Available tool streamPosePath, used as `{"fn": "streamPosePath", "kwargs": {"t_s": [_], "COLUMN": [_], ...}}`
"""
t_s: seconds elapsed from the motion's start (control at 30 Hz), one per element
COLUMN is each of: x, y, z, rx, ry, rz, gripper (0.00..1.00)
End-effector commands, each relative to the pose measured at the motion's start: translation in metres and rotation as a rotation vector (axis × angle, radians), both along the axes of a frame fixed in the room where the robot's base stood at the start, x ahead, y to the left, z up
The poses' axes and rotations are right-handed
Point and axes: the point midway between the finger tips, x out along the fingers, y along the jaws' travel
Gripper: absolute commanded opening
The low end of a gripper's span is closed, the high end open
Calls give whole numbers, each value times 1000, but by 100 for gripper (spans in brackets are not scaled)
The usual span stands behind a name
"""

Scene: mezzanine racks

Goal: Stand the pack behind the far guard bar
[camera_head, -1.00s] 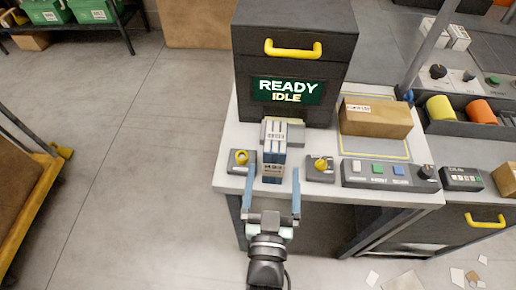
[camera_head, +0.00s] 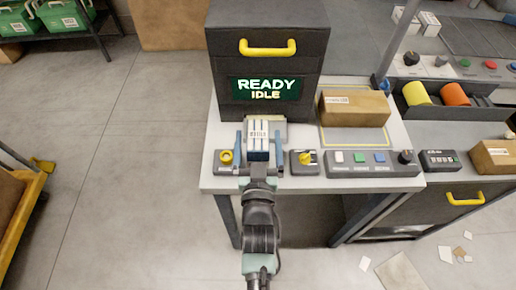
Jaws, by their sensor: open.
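A white pack with blue bands and dark print (camera_head: 258,132) stands at the front of the light grey worktop (camera_head: 213,172), before the black cabinet. My gripper (camera_head: 258,146) is open, with one blue finger on the left of the pack and one on the right. Whether the fingers touch it I cannot tell. The pack's lower part is hidden by my gripper. A grey block (camera_head: 279,130) shows partly behind the pack. I cannot make out a guard bar in this view.
The black cabinet (camera_head: 225,55) reads "READY IDLE". A yellow-knobbed box (camera_head: 226,163) and another (camera_head: 304,162) flank my gripper. A button panel (camera_head: 372,165) and brown carton (camera_head: 354,109) are to the right. A yellow cart (camera_head: 28,205) is at left; the floor between is open.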

Motion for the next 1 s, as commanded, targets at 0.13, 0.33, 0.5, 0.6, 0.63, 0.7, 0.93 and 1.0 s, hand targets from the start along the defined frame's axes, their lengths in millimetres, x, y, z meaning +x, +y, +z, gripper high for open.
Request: {"fn": "streamPosePath", "kwargs": {"t_s": [0.13, 0.33, 0.5, 0.6, 0.63, 0.7, 0.93, 1.0], "x": [19, 25, 25, 25, 25, 25, 25, 25], "y": [0, 1, 0, 0, 0, 0, 0, 0], "z": [0, 0, 0, 0, 0, 0, -1, -1], "rx": [0, 0, 0, 0, 0, 0, 0, 0], "ry": [-2, 0, 0, 0, 0, 0, 0, 0], "rz": [1, 1, 1, 1, 1, 1, 1, 1], "gripper": [98, 98, 94, 76, 70, 58, 16, 4]}}
